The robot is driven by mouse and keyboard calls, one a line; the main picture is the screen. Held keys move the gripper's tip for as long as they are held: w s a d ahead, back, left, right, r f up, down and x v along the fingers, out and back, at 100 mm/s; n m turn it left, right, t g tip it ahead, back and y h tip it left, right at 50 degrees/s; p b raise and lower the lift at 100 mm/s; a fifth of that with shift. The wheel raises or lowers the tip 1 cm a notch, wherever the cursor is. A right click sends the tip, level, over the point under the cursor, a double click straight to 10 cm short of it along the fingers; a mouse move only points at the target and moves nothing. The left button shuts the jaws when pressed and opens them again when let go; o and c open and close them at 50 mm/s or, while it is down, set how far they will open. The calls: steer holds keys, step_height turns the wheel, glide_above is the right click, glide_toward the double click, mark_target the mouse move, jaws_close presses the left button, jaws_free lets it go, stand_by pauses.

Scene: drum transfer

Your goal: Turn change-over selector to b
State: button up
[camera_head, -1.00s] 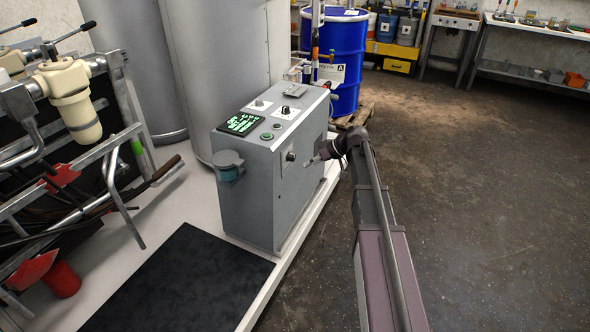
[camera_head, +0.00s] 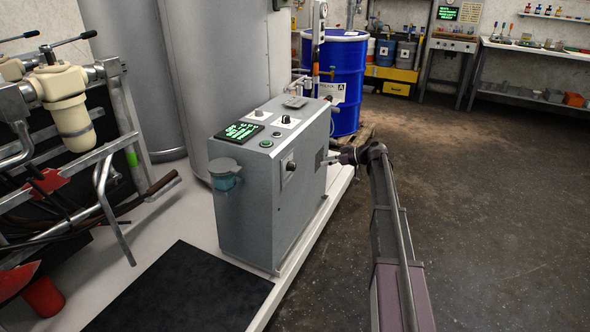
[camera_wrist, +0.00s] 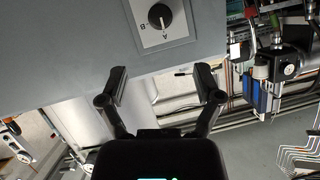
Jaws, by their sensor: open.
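The change-over selector (camera_wrist: 160,17) is a round black knob on a light plate marked A and B, at the top of the wrist view. Its white pointer line is toward the A. In the head view a black knob on a light plate (camera_head: 290,166) sits on the right side face of the grey cabinet (camera_head: 245,205); it appears to be the same selector. My gripper (camera_wrist: 160,80) is open and empty, its two fingers apart below the selector plate in the wrist view, not touching the knob. In the head view my gripper (camera_head: 334,160) is beside the cabinet's side face, right of the knob.
The cabinet top carries a green-lit display (camera_head: 240,131) and two more knobs. A blue drum (camera_head: 340,85) stands behind it. A pipe rack with a cream filter (camera_head: 72,105) is at left. Dark floor (camera_head: 480,210) at right is clear. A workbench (camera_head: 530,52) stands at the back.

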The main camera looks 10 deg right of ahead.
mark_target(295, 167)
steer(key=b+x, duration=0.4)
steer(key=x, duration=0.8)
steer(key=shift+f+b, duration=0.1)
steer(key=shift+b, duration=0.25)
steer(key=shift+x, duration=0.85)
steer(key=c, duration=1.2)
